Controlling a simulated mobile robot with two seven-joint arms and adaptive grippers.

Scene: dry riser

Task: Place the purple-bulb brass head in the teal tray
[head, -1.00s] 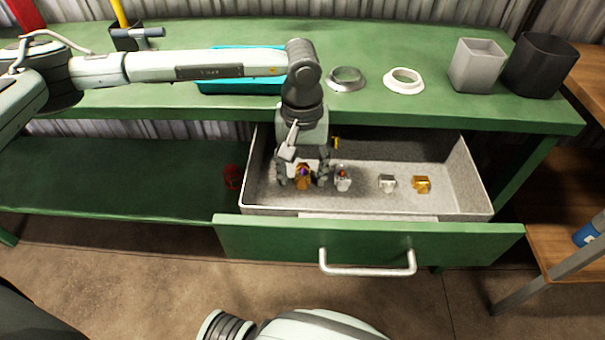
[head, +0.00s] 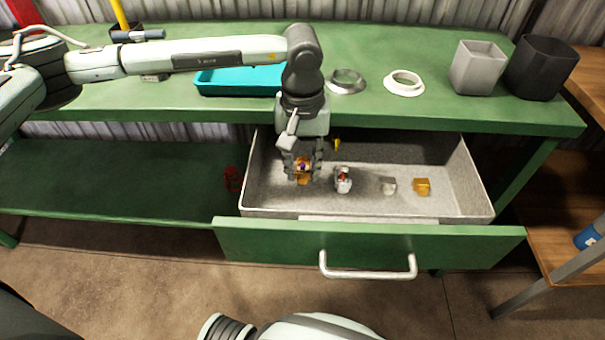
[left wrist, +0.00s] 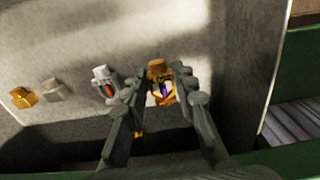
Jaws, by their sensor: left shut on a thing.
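The purple-bulb brass head (head: 303,168) is between the fingers of my left gripper (head: 303,172), in the left part of the open drawer. In the left wrist view the head (left wrist: 160,88) shows brass with a purple bulb, and the fingers (left wrist: 163,85) are shut on it. Whether it is clear of the drawer floor is hard to tell. The teal tray (head: 238,80) lies on the green bench top, partly hidden behind my left arm and looking empty where it shows. My right gripper is not in view.
The drawer (head: 465,180) also holds a silver head with a red bulb (head: 343,179), a plain silver piece (head: 389,186) and a brass piece (head: 422,187). Two rings, silver (head: 347,81) and white (head: 404,83), lie right of the tray. Grey (head: 477,67) and black (head: 540,66) bins stand farther right.

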